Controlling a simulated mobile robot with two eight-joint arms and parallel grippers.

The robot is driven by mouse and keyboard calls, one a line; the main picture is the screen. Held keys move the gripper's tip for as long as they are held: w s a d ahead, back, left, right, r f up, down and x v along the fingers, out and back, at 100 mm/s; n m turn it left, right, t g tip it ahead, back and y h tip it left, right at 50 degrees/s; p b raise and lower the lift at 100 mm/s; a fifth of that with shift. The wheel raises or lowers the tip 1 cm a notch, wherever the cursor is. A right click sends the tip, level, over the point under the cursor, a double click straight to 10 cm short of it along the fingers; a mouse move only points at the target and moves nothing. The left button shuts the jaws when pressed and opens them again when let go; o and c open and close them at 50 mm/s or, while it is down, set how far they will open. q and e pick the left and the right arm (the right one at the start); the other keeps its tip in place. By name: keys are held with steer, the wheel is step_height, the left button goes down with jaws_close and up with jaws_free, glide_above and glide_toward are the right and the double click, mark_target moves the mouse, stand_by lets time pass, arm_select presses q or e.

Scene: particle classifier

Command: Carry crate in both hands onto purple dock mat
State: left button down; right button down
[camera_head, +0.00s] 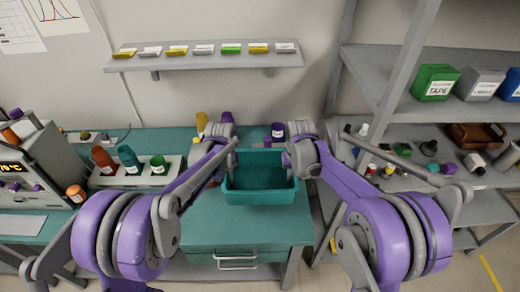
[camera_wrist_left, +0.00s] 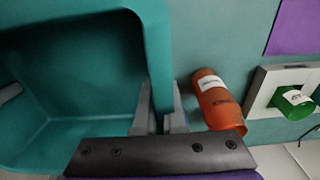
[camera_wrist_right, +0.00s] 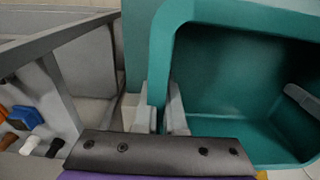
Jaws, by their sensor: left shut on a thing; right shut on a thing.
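The teal crate (camera_head: 262,197) is at the right end of the teal workbench in the head view, open side up, and looks empty. My left gripper (camera_head: 232,160) is shut on its left wall; the wall also shows between the fingers in the left wrist view (camera_wrist_left: 158,60). My right gripper (camera_head: 290,160) is shut on its right wall, seen in the right wrist view (camera_wrist_right: 162,50). I cannot tell whether the crate touches the bench. A purple mat (camera_wrist_left: 296,26) shows at the top right of the left wrist view; in the head view my left arm seems to cover it.
A white tray (camera_head: 135,179) with bottles and a green cup (camera_head: 158,165) is left on the workbench (camera_head: 240,233). A purple-capped jar (camera_head: 278,131) stands behind the crate. Grey shelving (camera_head: 400,60) rises on the right.

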mark_target(292, 198)
arm_select(q)
steer(key=shift+s+f, duration=0.1)
